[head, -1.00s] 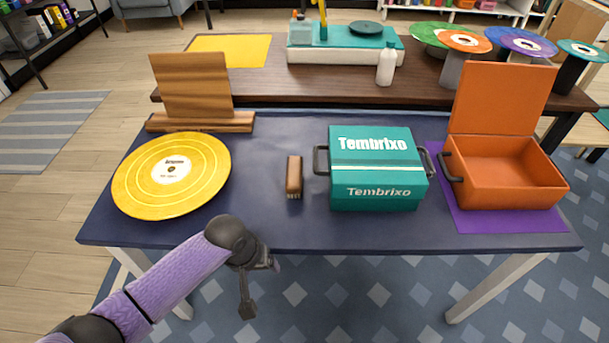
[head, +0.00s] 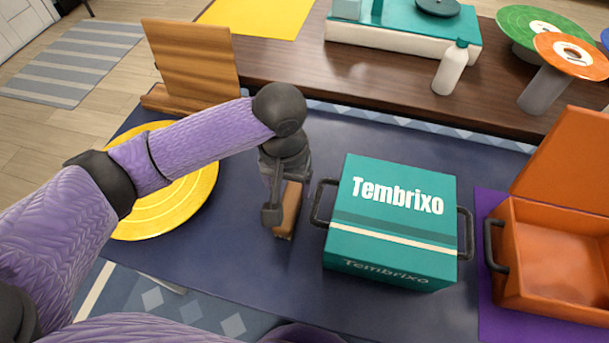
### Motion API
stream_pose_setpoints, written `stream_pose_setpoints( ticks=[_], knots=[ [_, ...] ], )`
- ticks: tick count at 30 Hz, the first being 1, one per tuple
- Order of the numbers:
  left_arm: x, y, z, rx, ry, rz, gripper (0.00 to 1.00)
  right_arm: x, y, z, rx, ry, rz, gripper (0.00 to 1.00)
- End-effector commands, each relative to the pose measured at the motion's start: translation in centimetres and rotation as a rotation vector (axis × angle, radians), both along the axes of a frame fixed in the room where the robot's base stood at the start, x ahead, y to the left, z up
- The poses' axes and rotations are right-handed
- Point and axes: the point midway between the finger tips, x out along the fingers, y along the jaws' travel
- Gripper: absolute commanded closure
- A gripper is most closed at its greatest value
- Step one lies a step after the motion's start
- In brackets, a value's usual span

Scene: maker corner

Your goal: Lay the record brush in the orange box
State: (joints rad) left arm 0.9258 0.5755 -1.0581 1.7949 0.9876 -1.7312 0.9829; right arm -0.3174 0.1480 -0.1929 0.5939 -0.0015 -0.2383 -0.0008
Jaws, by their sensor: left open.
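The record brush (head: 289,212), brown and wooden, lies on the dark blue table left of the teal box. My left gripper (head: 278,208) is open above and around the brush area, pointing down, and it hides part of the brush. I cannot tell whether the fingers touch it. The orange box (head: 555,287) stands at the right on a purple mat with its lid up, and its visible inside looks empty. The right picture edge cuts it off. My right gripper is not in view.
A closed teal Tembrixo box (head: 395,220) with dark side handles stands between the brush and the orange box. A yellow record (head: 180,205) and a wooden stand (head: 190,60) are at the left. A white bottle (head: 450,70) stands on the brown table behind.

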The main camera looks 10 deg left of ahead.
Motion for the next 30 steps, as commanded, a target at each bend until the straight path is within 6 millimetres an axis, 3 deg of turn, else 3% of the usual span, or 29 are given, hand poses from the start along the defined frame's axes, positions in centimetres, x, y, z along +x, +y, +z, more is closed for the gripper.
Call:
stream_pose_setpoints(
  ticks=[4,18,24,30],
  knots=[
    [-0.1,0.1,-1.2,0.008,0.007,-0.002,0.24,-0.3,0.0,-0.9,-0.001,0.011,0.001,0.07],
    [0.5,0.5,-10.1,0.008,0.007,-0.003,0.24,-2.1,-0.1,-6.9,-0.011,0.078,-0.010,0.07],
    [0.5,0.4,-9.8,0.007,0.001,-0.003,0.24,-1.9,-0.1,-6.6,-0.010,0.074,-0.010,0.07],
    [0.5,0.4,-9.7,0.007,0.001,-0.003,0.64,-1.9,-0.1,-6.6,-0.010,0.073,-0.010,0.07]
  ],
)
